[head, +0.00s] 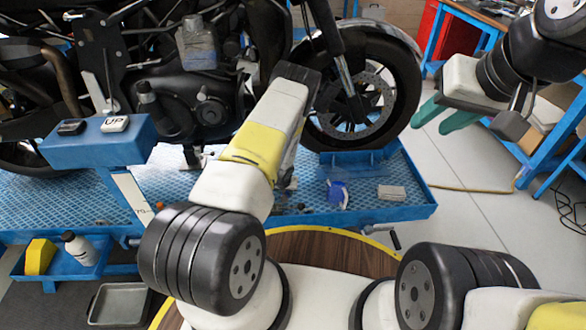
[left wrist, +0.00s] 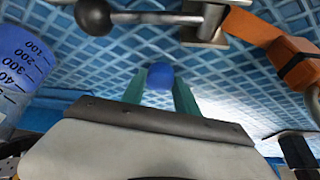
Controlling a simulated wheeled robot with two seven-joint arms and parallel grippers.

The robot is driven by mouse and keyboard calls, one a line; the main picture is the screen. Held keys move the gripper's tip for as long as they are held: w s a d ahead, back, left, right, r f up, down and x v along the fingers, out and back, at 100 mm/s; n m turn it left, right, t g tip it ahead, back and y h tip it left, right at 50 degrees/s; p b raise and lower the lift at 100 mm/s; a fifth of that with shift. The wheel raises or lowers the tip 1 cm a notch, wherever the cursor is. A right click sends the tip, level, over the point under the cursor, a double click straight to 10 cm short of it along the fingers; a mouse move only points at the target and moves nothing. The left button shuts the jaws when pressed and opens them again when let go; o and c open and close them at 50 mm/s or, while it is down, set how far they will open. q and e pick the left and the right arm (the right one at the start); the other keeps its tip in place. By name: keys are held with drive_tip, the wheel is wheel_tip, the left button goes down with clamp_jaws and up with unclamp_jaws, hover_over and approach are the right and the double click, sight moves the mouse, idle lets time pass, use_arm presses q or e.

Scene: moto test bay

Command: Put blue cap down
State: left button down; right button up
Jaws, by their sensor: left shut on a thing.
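The blue cap (left wrist: 160,72) is between the green fingertips of my left gripper (left wrist: 160,85) in the left wrist view. The gripper is shut on it, over the blue diamond-patterned platform (left wrist: 110,65). I cannot tell whether the cap touches that surface. In the head view my left arm hides this gripper and the cap. My right gripper (head: 431,122) is at the upper right in the head view, its green fingers apart and empty.
The motorcycle (head: 190,60) stands on the blue lift platform (head: 405,205). A blue graduated container (left wrist: 20,65), a ball-ended metal lever (left wrist: 150,18) and an orange part (left wrist: 275,45) surround the left gripper. A small box (head: 391,193) lies near the platform's right end.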

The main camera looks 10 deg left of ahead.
use_arm(q)
drive_tip(key=shift+f, duration=0.2)
drive_tip(key=c, duration=0.9)
unclamp_jaws()
drive_tip(key=shift+r, duration=0.1)
